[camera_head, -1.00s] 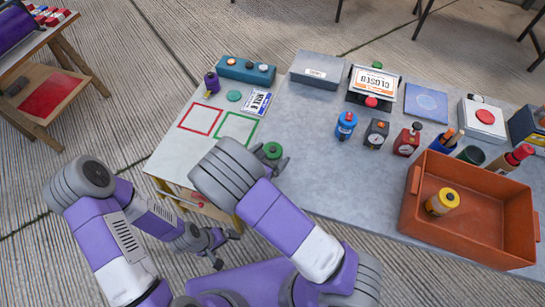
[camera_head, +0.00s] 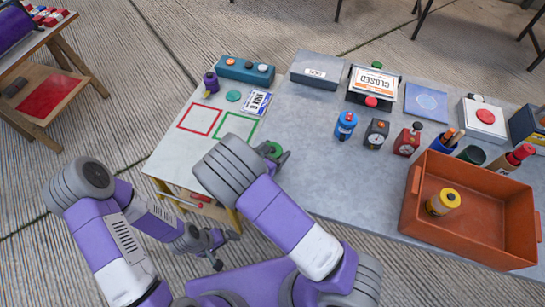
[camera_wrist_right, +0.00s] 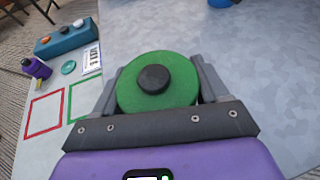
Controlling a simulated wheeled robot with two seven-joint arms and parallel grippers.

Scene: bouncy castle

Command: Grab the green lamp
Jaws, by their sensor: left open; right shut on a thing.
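The green lamp (camera_wrist_right: 183,93) is a round green body with a dark knob on top, seen from above in the right wrist view. My right gripper (camera_wrist_right: 158,80) is shut on it, with one finger on each side. In the head view the green lamp (camera_head: 275,147) shows only partly, behind my right wrist, over the near left part of the grey table. Its base is hidden, so I cannot tell whether it touches the tabletop. My left gripper (camera_head: 226,249) is open and empty, low beside the table's near left end.
A red square outline (camera_head: 199,119) and a green square outline (camera_head: 238,127) mark the table's left end. A blue lamp (camera_head: 345,126), a black timer (camera_head: 376,134) and a red timer (camera_head: 407,141) stand mid-table. An orange bin (camera_head: 410,208) holds a yellow lamp (camera_head: 443,202).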

